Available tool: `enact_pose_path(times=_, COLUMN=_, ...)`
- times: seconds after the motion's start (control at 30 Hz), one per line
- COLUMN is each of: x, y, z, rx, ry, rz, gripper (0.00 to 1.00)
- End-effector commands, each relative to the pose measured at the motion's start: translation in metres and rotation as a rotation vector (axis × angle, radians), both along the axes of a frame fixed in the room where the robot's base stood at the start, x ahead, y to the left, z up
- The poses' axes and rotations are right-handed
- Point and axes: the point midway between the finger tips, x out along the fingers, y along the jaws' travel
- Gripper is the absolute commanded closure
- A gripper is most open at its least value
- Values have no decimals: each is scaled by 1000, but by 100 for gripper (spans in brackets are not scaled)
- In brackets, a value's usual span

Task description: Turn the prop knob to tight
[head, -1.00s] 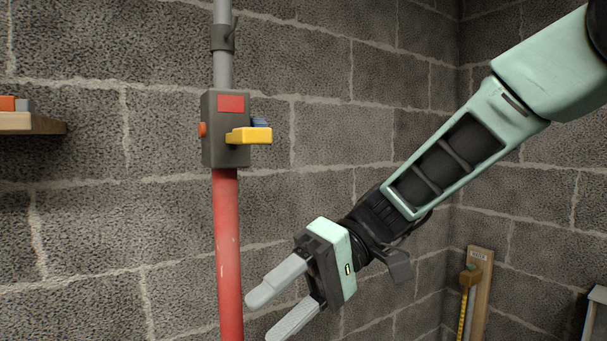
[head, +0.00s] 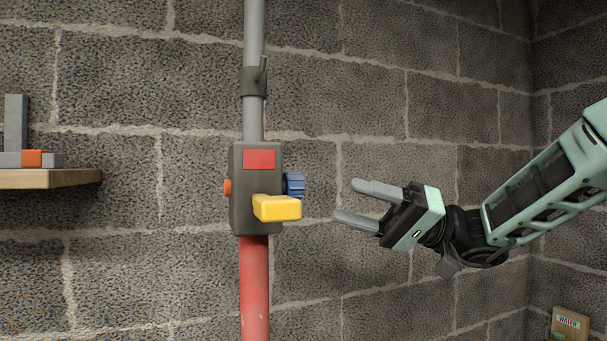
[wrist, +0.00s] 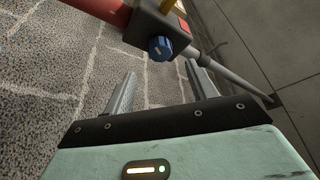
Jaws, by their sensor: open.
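The prop is an upright pole with a grey upper tube (head: 253,110), a red lower tube (head: 254,290) and a dark grey housing (head: 242,215) between them. A blue ribbed knob (head: 294,184) sits on the housing's right side, partly behind a yellow lever (head: 277,208). In the wrist view the knob (wrist: 160,47) faces me, ahead of and between the fingers. My gripper (head: 355,203) is open and empty, to the right of the knob and apart from it. I cannot read any mark on the knob.
A red label (head: 259,159) and an orange button (head: 227,188) are on the housing. A wooden shelf (head: 50,179) with grey and orange pieces is at left. A block wall stands behind. A board marked WATER (head: 570,323) is at lower right.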

Motion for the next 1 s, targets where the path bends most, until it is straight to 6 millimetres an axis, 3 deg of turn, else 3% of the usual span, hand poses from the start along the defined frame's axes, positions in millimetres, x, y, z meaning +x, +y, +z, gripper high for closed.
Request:
enact_pose_path(times=0.2, x=-1, y=45, z=18, rx=1, ry=2, rz=6, gripper=43)
enact_pose_path(times=0.4, x=-1, y=73, z=24, rx=0, ry=2, rz=4, gripper=43)
enact_pose_path(times=0.6, x=-1, y=84, z=25, rx=0, ry=2, rz=2, gripper=43)
enact_pose_path(times=0.87, x=0, y=85, z=24, rx=-1, ry=1, rz=1, gripper=43)
enact_pose_path(times=1.0, x=0, y=85, z=24, rx=-1, ry=1, rz=1, gripper=76)
